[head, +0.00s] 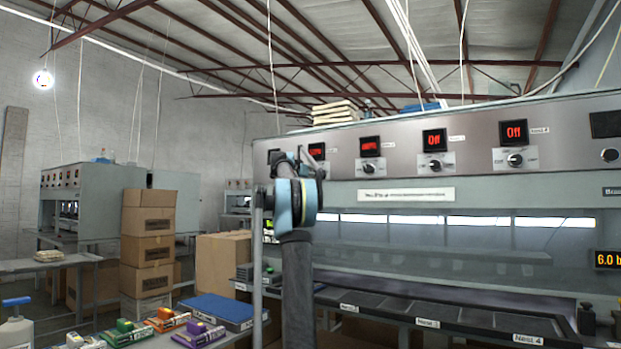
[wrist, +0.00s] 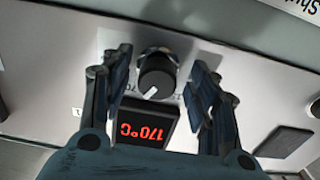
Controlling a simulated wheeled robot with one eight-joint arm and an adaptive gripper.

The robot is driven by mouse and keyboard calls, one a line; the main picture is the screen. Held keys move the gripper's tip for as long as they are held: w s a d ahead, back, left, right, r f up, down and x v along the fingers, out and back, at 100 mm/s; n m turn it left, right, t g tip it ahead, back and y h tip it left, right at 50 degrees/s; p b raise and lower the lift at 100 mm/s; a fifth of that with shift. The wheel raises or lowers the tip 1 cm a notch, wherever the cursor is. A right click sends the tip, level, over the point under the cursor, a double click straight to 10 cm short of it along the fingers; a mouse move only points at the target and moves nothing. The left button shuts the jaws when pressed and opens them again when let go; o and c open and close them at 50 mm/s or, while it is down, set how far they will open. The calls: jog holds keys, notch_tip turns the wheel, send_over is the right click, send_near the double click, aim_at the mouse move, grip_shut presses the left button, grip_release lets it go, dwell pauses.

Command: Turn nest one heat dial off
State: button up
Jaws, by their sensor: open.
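The heat dial (wrist: 155,80) is a round black knob with a white pointer mark, in the middle of the wrist view. A display (wrist: 146,128) beside it reads 170°C in red; this view is turned over. My gripper (wrist: 162,85) is open, with one finger on each side of the dial and gaps to both. In the head view my gripper (head: 302,172) is at the left part of the press panel (head: 460,150), and my arm hides the dial there. A red-lit display (head: 317,151) shows just above it, too small to read.
More dials, such as one at the right (head: 515,160), sit along the panel; two displays read Off. A dark blank screen (wrist: 284,142) is on the panel in the wrist view. Below is a bench (head: 400,305) with labelled nests. Cardboard boxes (head: 147,240) stand at left.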

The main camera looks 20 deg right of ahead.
jog(key=shift+c, duration=0.5)
jog(key=c, duration=1)
jog(key=shift+o, duration=0.2)
jog(key=shift+n, duration=0.3)
jog(key=n, duration=2.3)
jog(key=shift+s+d+r, duration=0.1)
jog(key=shift+s+r, duration=0.05)
jog(key=shift+n, duration=0.3)
jog(key=o, duration=1.1)
jog(key=shift+c, duration=0.2)
